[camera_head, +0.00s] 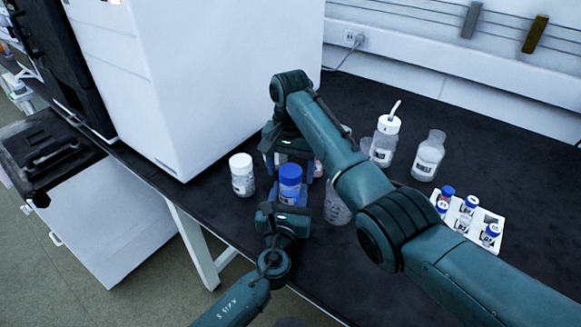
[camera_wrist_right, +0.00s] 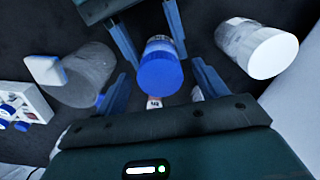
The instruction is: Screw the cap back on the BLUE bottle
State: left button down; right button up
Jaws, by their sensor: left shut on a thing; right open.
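The blue bottle (camera_head: 289,190) stands upright on the dark bench with a blue cap (camera_head: 290,171) on top. I cannot tell whether the cap is threaded tight. My left gripper (camera_head: 287,203) is shut on the bottle's body from the near side. In the right wrist view, the cap (camera_wrist_right: 162,74) hides much of the bottle. My right gripper (camera_wrist_right: 160,82) is open, its fingers apart on either side of the cap and not touching it. In the head view the right gripper is at the bottle's far side, partly hidden by its arm.
A white-capped bottle (camera_head: 242,176) stands close left of the blue bottle. A clear bottle (camera_head: 337,208) stands close right, partly behind my right arm. Two more bottles (camera_head: 384,140) (camera_head: 428,156) stand farther back. A white rack (camera_head: 487,238) holds blue-capped vials. A white instrument (camera_head: 190,80) borders the left.

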notch_tip(320, 180, up, 12)
dwell(0.6)
pick_arm(q)
jog(key=c, duration=0.6)
grip_release()
jog(key=shift+o, duration=0.2)
